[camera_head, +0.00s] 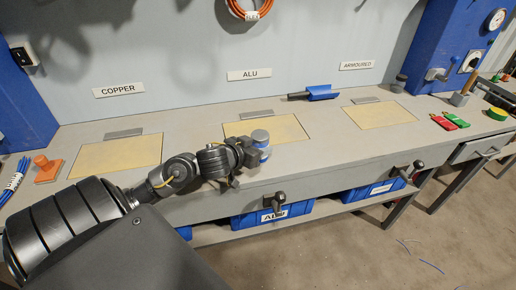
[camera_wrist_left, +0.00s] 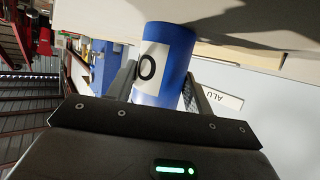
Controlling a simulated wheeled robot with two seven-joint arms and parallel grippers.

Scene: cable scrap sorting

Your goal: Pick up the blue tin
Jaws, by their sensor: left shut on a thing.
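The blue tin (camera_wrist_left: 174,55) is a cylinder with a white label bearing a dark mark. In the left wrist view it stands between the two fingers of my left gripper (camera_wrist_left: 165,88), which is shut on it. The gripper hides much of the tin. I cannot tell whether the tin touches the bench. My right gripper is not in view.
The long grey bench (camera_head: 195,128) has several yellow panels under the COPPER, ALU and ARMOURED signs. A blue object (camera_head: 321,92) lies at the back. An orange item (camera_head: 48,169) is at the left; red and green items (camera_head: 449,121) lie right. Clamps (camera_head: 275,201) stick out along the front edge.

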